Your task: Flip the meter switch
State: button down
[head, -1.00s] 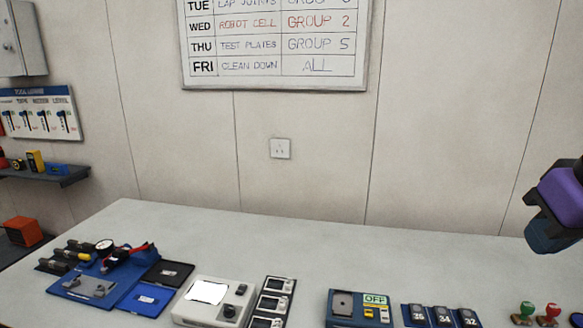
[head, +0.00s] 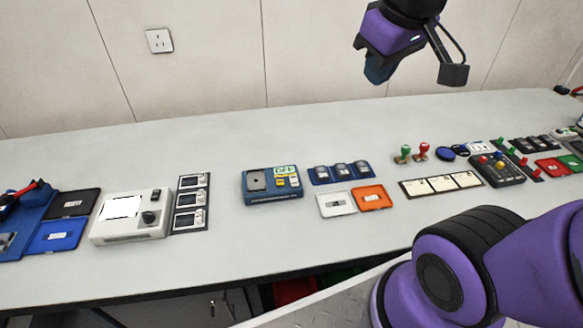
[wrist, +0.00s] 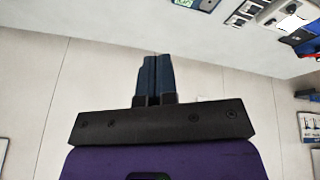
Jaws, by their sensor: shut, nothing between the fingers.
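A white box (head: 132,231) with a blank white face (head: 121,207), a dark knob (head: 150,217) and a small dark switch (head: 155,194) stands on the bench at left; it looks like the meter. I cannot read the switch's position. The box also shows at the upper right of the wrist view (wrist: 290,22). A blue unit (head: 271,196) with a grey switch plate (head: 256,180) and a green sign stands right of it. My gripper (head: 378,72) hangs in the air above the bench's back, right of and apart from both. Its fingers (wrist: 153,80) are together and empty.
Three small displays (head: 190,202) stand between the box and the blue unit. Blue number holders (head: 340,173), an orange tray (head: 371,198) and red and green stamps (head: 413,153) lie further right. The bench (head: 230,240) is clear along its front and back.

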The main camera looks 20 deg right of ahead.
jog(key=w+a+f+n+g, duration=0.2)
jog(key=w+f+n, duration=0.5)
jog(key=w, duration=0.4)
jog(key=n+g, duration=0.2)
jog(key=n, duration=0.4)
send_over(293, 177)
notch_tip(293, 177, down, 16)
jog(key=shift+r+y, duration=0.15)
jog(key=shift+y, duration=0.15)
jog(key=shift+d, duration=0.1)
notch_tip(293, 177, down, 14)
